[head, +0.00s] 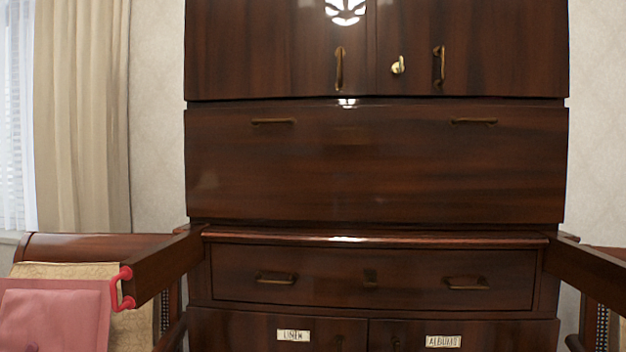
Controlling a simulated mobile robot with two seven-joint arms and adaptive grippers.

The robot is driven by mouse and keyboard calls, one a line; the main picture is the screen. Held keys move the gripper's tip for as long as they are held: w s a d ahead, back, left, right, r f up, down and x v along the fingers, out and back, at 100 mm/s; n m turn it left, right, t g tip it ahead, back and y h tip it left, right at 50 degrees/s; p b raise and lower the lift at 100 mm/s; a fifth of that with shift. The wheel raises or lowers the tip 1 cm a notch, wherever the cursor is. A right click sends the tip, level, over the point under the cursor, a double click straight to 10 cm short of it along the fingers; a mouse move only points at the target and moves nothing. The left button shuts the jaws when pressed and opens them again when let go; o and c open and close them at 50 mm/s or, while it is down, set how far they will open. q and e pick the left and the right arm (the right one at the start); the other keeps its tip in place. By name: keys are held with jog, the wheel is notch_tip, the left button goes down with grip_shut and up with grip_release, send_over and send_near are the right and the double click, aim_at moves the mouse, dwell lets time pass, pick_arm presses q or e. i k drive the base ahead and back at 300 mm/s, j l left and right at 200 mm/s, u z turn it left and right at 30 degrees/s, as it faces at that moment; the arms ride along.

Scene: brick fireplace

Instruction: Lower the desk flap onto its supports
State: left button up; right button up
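The desk flap (375,165) is a wide dark wood panel in the middle of the cabinet. It stands upright and closed, with a brass handle (273,122) near its top left and another (474,121) near its top right. Below it, a wooden support arm (165,265) sticks out toward me at the left. A second support arm (588,263) sticks out at the right and runs past the picture edge.
A closed drawer (375,276) sits between the supports, above labelled doors (280,336). Closed upper doors (280,50) hold a brass key-like fitting (398,65). A pink item (55,315) and tan cloth (75,273) lie at left. Wooden furniture (95,246) flanks the cabinet.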

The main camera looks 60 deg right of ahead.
aim_at(437, 163)
jog(key=z, duration=2.2)
